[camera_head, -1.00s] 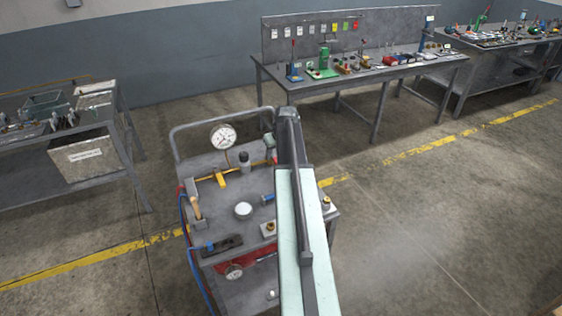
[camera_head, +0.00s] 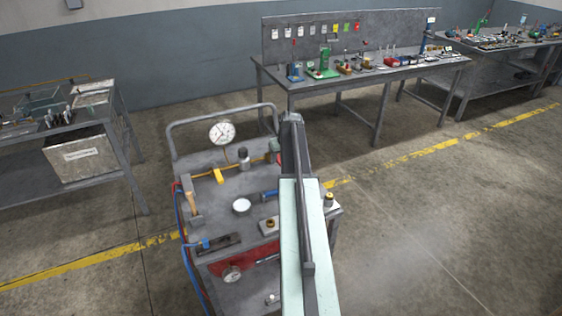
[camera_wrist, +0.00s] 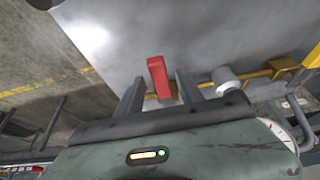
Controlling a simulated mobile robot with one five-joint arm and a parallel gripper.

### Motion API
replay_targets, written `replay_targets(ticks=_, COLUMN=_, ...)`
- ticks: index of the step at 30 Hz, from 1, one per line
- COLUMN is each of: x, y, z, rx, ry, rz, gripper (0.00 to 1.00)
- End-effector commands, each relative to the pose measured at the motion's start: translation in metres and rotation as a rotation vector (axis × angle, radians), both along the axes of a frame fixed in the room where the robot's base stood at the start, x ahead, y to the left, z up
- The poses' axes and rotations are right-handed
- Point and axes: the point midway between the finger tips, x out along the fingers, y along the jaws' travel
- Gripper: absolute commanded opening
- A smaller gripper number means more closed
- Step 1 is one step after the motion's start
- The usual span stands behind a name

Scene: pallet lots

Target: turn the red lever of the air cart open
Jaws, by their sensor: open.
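The red lever (camera_wrist: 158,76) shows in the wrist view as a short red bar beside a yellow pipe (camera_wrist: 250,77). My gripper (camera_wrist: 160,74) is open, with one dark finger on each side of the lever and visible gaps between. I cannot tell how deep the lever sits between the fingers. In the head view the air cart (camera_head: 205,222) stands in front of me, and my arm reaches over its right part.
A pressure gauge (camera_head: 222,132) stands at the cart's back, near the rail (camera_head: 218,113). A workbench (camera_head: 360,75) stands behind. Floor to the right is clear.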

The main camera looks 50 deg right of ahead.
Motion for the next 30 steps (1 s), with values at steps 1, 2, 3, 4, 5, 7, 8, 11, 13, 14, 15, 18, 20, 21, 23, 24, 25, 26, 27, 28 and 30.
replay_targets(ticks=1, x=-0.0002, y=0.0001, z=0.0012, rx=0.0, ry=0.0, rz=0.0, gripper=0.44)
replay_targets(ticks=2, x=-0.0001, y=0.0002, z=0.0012, rx=0.0, ry=0.0, rz=0.0, gripper=0.44)
replay_targets(ticks=3, x=-0.0002, y=0.0001, z=0.0013, rx=0.0, ry=0.0, rz=0.0, gripper=0.38)
replay_targets(ticks=4, x=-0.0002, y=0.0001, z=0.0013, rx=0.0, ry=0.0, rz=0.0, gripper=0.3)
replay_targets(ticks=5, x=-0.0002, y=0.0001, z=0.0013, rx=0.0, ry=0.0, rz=0.0, gripper=0.21)
replay_targets(ticks=7, x=-0.0004, y=0.0, z=0.0014, rx=0.0, ry=0.0, rz=0.0, gripper=0.02)
replay_targets(ticks=8, x=-0.0004, y=0.0, z=0.0014, rx=0.0, ry=0.0, rz=0.0, gripper=0.0)
replay_targets(ticks=11, x=-0.0004, y=-0.0002, z=0.0013, rx=0.0, ry=0.0, rz=0.0, gripper=0.0)
replay_targets(ticks=13, x=-0.0004, y=-0.0003, z=0.0013, rx=0.0, ry=0.0, rz=-0.001, gripper=0.0)
replay_targets(ticks=14, x=-0.0004, y=-0.0003, z=0.0013, rx=0.0, ry=0.0, rz=-0.001, gripper=0.0)
replay_targets(ticks=15, x=-0.0005, y=-0.0003, z=0.0014, rx=-0.001, ry=0.0, rz=-0.001, gripper=0.0)
replay_targets(ticks=18, x=-0.0006, y=-0.0005, z=0.0014, rx=-0.001, ry=0.0, rz=-0.001, gripper=0.0)
replay_targets(ticks=20, x=-0.0007, y=-0.0005, z=0.0013, rx=-0.001, ry=0.0, rz=-0.001, gripper=0.0)
replay_targets(ticks=21, x=-0.0007, y=-0.0006, z=0.0013, rx=-0.001, ry=0.0, rz=-0.001, gripper=0.0)
replay_targets(ticks=23, x=-0.0007, y=-0.0007, z=0.0013, rx=-0.001, ry=0.0, rz=-0.001, gripper=0.0)
replay_targets(ticks=24, x=-0.0007, y=-0.0007, z=0.0013, rx=-0.001, ry=0.0, rz=-0.001, gripper=0.0)
replay_targets(ticks=25, x=-0.0007, y=-0.0007, z=0.0013, rx=-0.001, ry=0.0, rz=-0.001, gripper=0.0)
replay_targets(ticks=26, x=-0.0008, y=-0.0008, z=0.0013, rx=-0.001, ry=-0.001, rz=-0.001, gripper=0.0)
replay_targets(ticks=27, x=-0.0008, y=-0.0008, z=0.0013, rx=-0.001, ry=0.0, rz=-0.001, gripper=0.0)
replay_targets(ticks=28, x=-0.0008, y=-0.0009, z=0.0013, rx=-0.001, ry=-0.001, rz=-0.001, gripper=0.0)
replay_targets(ticks=30, x=-0.0009, y=-0.0009, z=0.0013, rx=-0.001, ry=-0.001, rz=-0.001, gripper=0.0)
